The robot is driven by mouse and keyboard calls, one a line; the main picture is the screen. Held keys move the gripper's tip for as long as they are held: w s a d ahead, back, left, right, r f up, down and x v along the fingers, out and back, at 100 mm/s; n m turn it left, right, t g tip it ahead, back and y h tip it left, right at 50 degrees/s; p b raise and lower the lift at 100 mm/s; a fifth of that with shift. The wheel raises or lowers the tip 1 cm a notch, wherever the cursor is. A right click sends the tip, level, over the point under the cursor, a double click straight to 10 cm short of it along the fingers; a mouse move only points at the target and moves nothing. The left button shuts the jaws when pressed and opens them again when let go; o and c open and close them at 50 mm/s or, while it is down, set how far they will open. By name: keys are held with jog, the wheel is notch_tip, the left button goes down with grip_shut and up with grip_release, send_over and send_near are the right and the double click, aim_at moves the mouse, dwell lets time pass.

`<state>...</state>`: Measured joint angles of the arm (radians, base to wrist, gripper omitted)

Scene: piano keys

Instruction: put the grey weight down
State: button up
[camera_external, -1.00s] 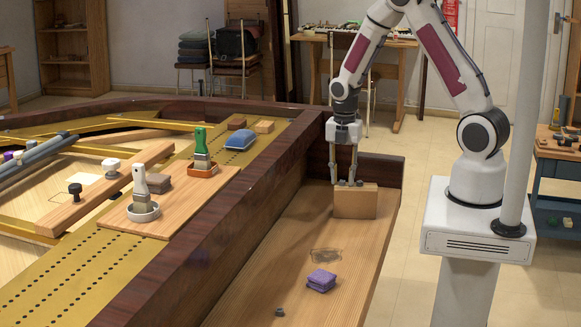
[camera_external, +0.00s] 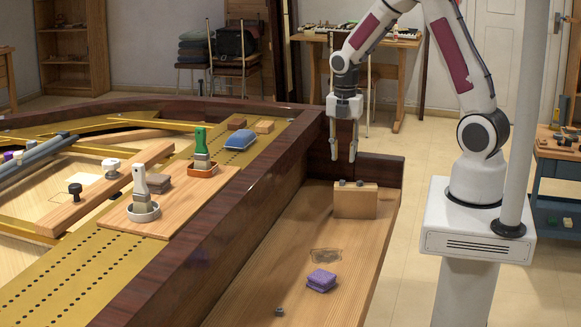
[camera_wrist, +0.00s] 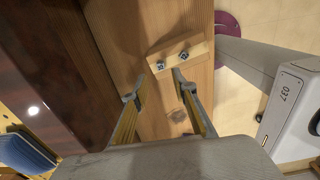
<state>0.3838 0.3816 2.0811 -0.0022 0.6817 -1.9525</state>
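My gripper (camera_external: 342,158) hangs above the wooden block (camera_external: 356,203) on the long wooden ledge. Its two fingers are apart with nothing between them; the wrist view also shows my gripper (camera_wrist: 155,87) open and empty. Two small dark grey pieces sit on the block's top: a left piece (camera_external: 343,183) and a right piece (camera_external: 360,183). In the wrist view they are the lower-left piece (camera_wrist: 160,66) and the upper-right piece (camera_wrist: 183,55), beyond the fingertips. Another small dark grey piece (camera_external: 279,311) lies at the near end of the ledge. I cannot tell which is the weight.
A purple sponge-like block (camera_external: 321,280) lies on the ledge (camera_external: 285,270) near a dark smudge. The tall dark wooden rim (camera_external: 215,218) bounds the ledge on the left. Brushes in dishes stand on a board (camera_external: 215,190) beyond it.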

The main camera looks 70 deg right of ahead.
jog(key=shift+r, duration=2.4)
jog(key=shift+a+r, duration=0.1)
jog(key=s+a+r+m+t, duration=0.3)
jog(key=s+a+r+m, duration=0.3)
jog(key=a+r+m, duration=0.4)
jog(key=s+a+r+m+t, duration=0.1)
jog(key=s+a+r+m, duration=0.1)
jog(key=s+r+m, duration=0.1)
jog(key=s+a+r+m+t, duration=0.1)
jog(key=s+a+r+m, duration=0.2)
jog(key=s+m, duration=0.2)
jog(key=shift+s+a+t, duration=0.3)
jog(key=shift+s+a, duration=0.05)
jog(key=shift+s, duration=1.1)
